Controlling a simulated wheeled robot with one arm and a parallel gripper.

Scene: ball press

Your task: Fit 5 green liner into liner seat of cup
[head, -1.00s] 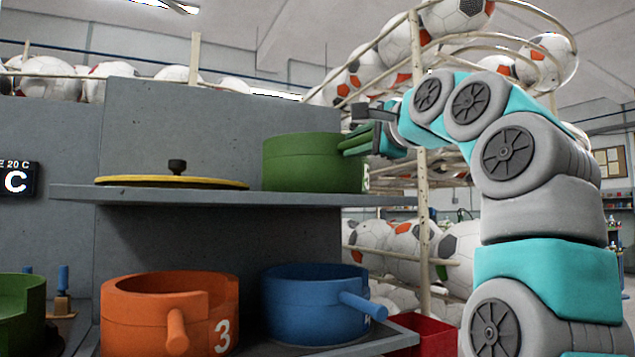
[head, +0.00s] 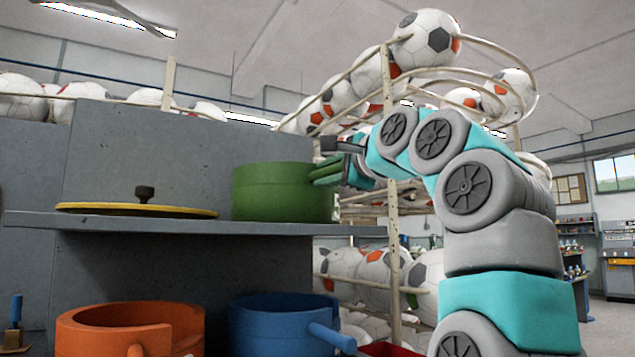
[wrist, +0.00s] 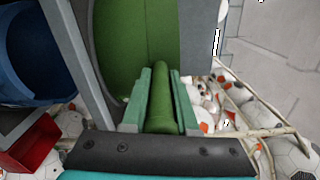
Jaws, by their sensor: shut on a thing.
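The green liner (head: 284,194) is a round, open pot-like ring at the right end of the upper grey shelf, upright. No number shows on it in the head view now. My gripper (head: 340,170) reaches in from the right and is shut on the liner's handle. In the wrist view, the handle (wrist: 163,100) lies between the two fingers, with the liner's wall (wrist: 150,35) beyond. Whether the liner is resting on the shelf or lifted slightly, I cannot tell. The cup and its liner seat cannot be made out.
A yellow lid (head: 137,210) with a dark knob lies left of the liner on the shelf (head: 180,226). Below are an orange pot (head: 130,335) and a blue pot (head: 278,325). A ball rack (head: 392,225) stands behind. A red bin (wrist: 30,147) shows in the wrist view.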

